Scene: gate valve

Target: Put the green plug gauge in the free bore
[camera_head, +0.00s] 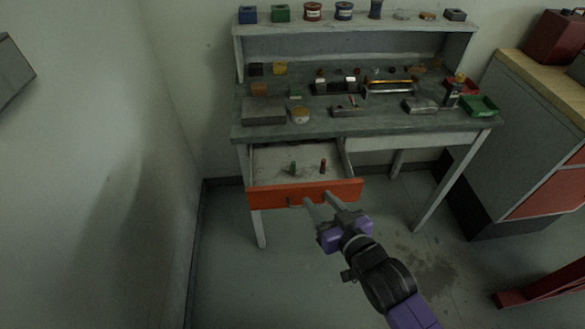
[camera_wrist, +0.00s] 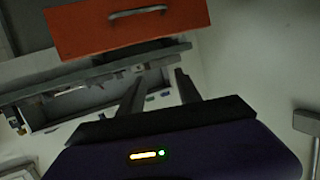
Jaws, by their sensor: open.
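The green plug gauge (camera_head: 293,168) stands upright inside the open drawer (camera_head: 262,194) of the workbench, in the head view. A red gauge-like piece (camera_head: 323,165) stands to its right in the same drawer. I cannot make out a free bore at this size. My gripper (camera_head: 321,199) is open and empty, with its fingertips close to the orange drawer front, at its lower right part. The gauges are hidden in that view.
The bench top (camera_head: 380,122) above the drawer holds several blocks, tools and a green tray (camera_head: 480,105). A shelf (camera_head: 350,27) behind carries spools and boxes. A grey cabinet (camera_head: 530,140) stands at right. Open floor lies left of my arm.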

